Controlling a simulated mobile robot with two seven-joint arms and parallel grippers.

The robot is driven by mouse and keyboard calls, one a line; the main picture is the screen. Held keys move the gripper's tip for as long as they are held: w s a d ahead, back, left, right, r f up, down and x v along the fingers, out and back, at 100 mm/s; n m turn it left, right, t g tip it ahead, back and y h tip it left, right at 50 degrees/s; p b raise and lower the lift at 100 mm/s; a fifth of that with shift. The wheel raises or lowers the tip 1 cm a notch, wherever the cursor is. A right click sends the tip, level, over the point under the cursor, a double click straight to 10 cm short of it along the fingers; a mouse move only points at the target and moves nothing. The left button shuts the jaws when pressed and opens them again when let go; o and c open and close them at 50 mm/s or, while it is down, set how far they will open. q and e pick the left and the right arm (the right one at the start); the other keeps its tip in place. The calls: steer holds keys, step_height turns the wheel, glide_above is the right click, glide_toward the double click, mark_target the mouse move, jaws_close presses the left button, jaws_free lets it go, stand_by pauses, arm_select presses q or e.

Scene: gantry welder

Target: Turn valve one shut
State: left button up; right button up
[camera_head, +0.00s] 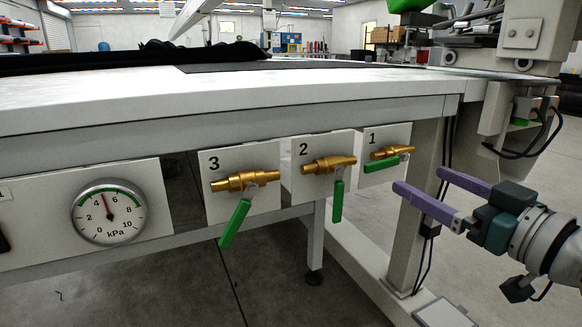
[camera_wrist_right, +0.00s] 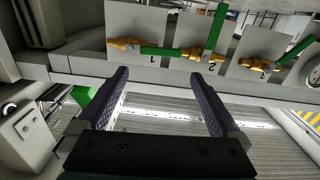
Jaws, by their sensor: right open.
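Valve one (camera_head: 392,153) is a brass valve on a white plate marked 1, under the table edge. Its green handle (camera_head: 382,164) lies nearly level, along the brass body. My right gripper (camera_head: 421,180) is open and empty, to the right of the valve and a little lower, apart from it. In the right wrist view the picture is upside down; the valve one handle (camera_wrist_right: 160,51) shows just beyond the gap between the open fingers (camera_wrist_right: 160,76). My left gripper is not in view.
Valve 2 (camera_head: 328,166) has its green handle hanging down. Valve 3 (camera_head: 245,181) has its handle slanting down left. A kPa gauge (camera_head: 109,212) reads about 5. A grey table leg (camera_head: 412,215) stands behind my right gripper. The tabletop (camera_head: 250,95) overhangs the valves.

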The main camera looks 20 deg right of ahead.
mark_target(384, 161)
steer(key=w+b, duration=0.1)
steer(key=w, duration=0.1)
steer(key=w+b, duration=0.1)
steer(key=w, duration=0.1)
steer(key=w+b, duration=0.1)
steer(key=w, duration=0.2)
steer(key=shift+a, duration=0.25)
steer(key=shift+w+a, duration=0.1)
steer(key=shift+w, duration=0.45)
steer(key=shift+c, duration=0.2)
jaws_close()
